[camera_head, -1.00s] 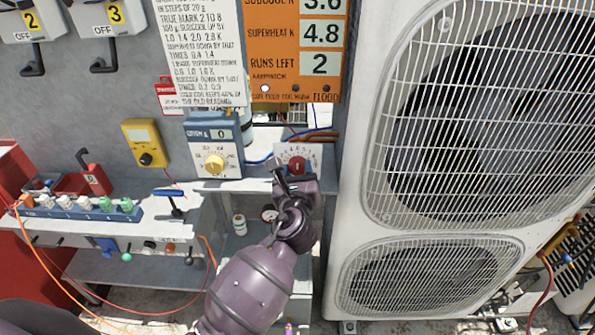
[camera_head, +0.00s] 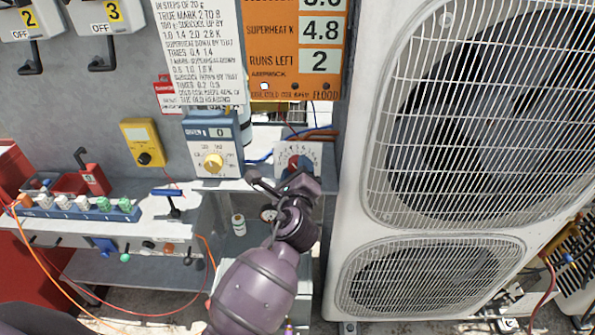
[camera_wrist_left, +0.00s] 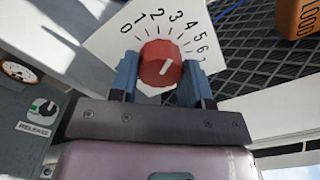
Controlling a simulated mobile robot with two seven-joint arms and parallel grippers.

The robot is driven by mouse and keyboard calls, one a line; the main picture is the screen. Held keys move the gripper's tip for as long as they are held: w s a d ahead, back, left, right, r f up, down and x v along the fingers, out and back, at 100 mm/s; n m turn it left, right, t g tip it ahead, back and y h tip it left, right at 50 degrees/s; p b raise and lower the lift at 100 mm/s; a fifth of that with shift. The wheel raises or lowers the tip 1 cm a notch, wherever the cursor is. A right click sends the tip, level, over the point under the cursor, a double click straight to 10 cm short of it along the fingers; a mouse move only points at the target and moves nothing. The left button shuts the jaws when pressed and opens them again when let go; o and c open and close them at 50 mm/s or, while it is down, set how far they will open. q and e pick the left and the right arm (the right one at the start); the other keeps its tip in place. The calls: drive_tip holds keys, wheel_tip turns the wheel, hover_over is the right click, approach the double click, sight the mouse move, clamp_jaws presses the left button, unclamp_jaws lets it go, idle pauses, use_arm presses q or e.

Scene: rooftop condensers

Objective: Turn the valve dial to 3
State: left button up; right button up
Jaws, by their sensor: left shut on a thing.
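The valve dial's white plate (camera_head: 283,148) stands on the grey shelf beside the large condenser. In the left wrist view its red knob (camera_wrist_left: 160,65) sits before a numbered scale running from 0 at the left to 7 at the right. The knob's white pointer mark slants up and right, roughly toward 4. My left gripper (camera_head: 292,174) reaches the dial from below. In the wrist view its two blue fingers (camera_wrist_left: 159,80) are on either side of the knob, shut on it. In the head view the gripper hides much of the dial. My right gripper is not in view.
The large condenser (camera_head: 350,190) is close on the right. A yellow meter (camera_head: 142,142) and a rack of coloured caps (camera_head: 80,208) are further left. Orange hoses hang below.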

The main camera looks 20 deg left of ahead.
use_arm(q)
drive_tip(key=shift+n, duration=0.7)
drive_tip(key=o, duration=0.9)
drive_tip(key=shift+s, duration=0.1)
drive_tip(key=shift+b+v, duration=0.45)
drive_tip(key=shift+v, duration=4.85)
